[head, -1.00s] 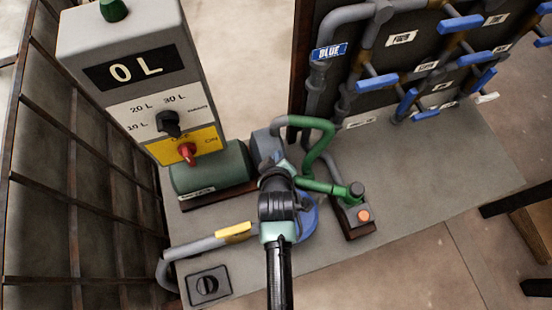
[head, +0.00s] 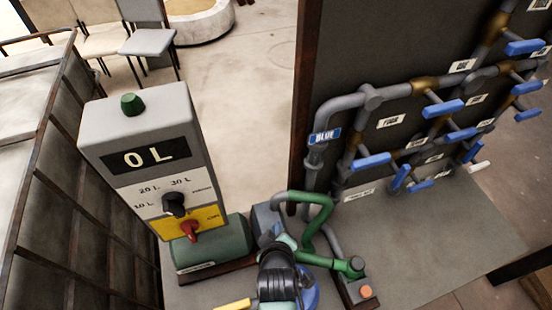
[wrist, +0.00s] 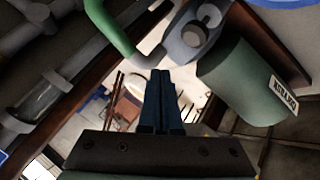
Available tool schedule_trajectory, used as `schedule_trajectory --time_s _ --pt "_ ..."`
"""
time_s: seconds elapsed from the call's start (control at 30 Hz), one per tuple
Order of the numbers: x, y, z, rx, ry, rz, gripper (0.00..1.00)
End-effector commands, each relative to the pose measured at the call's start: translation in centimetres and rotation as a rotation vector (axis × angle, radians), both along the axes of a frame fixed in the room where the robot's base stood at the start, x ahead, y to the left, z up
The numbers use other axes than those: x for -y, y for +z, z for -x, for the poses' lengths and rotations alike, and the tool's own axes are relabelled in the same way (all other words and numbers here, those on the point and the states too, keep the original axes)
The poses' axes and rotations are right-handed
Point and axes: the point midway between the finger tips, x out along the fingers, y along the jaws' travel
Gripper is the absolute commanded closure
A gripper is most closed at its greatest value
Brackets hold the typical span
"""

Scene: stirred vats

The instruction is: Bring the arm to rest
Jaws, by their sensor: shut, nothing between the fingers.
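My gripper (wrist: 162,76) shows in the wrist view with its two dark fingers together and nothing between them. It is in front of a green cylinder (wrist: 240,85) and a grey fitting (wrist: 192,32), with a green pipe (wrist: 108,30) at upper left. In the head view my arm's black wrist joint (head: 278,275) is at the bottom centre, in front of the pump area. It overlaps a blue round part (head: 311,293) behind it. The fingers are hidden in the head view. I cannot tell whether the arm touches anything.
A grey control box (head: 150,118) reading 0 L stands at left, with a black knob (head: 174,204) and a red switch (head: 191,229). A green bent pipe (head: 318,225) is close right of my arm. A dark panel (head: 395,70) carries pipes and blue valve handles. A barred cage (head: 75,190) is at far left.

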Motion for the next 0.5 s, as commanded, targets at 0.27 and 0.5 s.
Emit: schedule_trajectory --time_s 0.27,0.5 --pt "-0.2 1.2 -0.9 0.03 -0.008 -0.012 1.0" --pt "-1.2 13.8 -7.9 0.317 -0.084 -0.153 1.0"
